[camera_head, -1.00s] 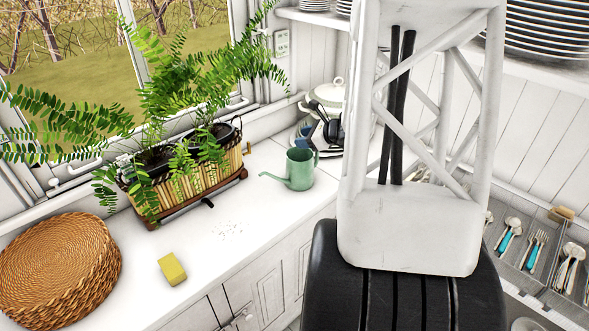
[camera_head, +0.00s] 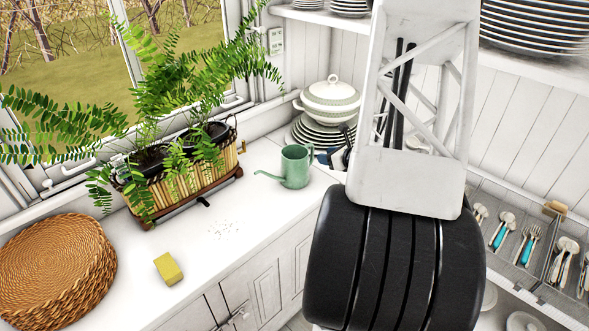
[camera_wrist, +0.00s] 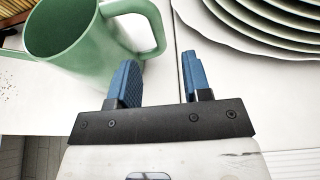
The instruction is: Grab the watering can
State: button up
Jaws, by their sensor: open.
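The green watering can (camera_head: 297,167) stands upright on the white counter, with its spout to the left and its handle to the right. It also shows at the upper left of the wrist view (camera_wrist: 70,45), with its looped handle (camera_wrist: 158,30) at top centre. My gripper (camera_wrist: 159,82) is open and empty, with two blue fingertips apart. The left finger is close beside the can, just below the handle in the picture; contact cannot be told. In the head view my gripper (camera_head: 332,158) is right of the can, partly hidden by my arm.
A stack of plates with a lidded tureen (camera_head: 329,103) stands behind my gripper. Fern planters (camera_head: 180,175) line the window. A yellow sponge (camera_head: 168,268) and woven mats (camera_head: 55,270) lie at the left. Cutlery trays (camera_head: 520,240) are at the right. The counter left of the can is mostly clear.

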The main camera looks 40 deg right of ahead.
aim_at(312, 155)
jog(key=shift+x, duration=1.25)
jog(key=shift+f, duration=0.1)
jog(key=shift+x, duration=2.55)
jog(key=shift+a+f, duration=0.1)
jog(key=shift+f, duration=0.05)
grip_shut()
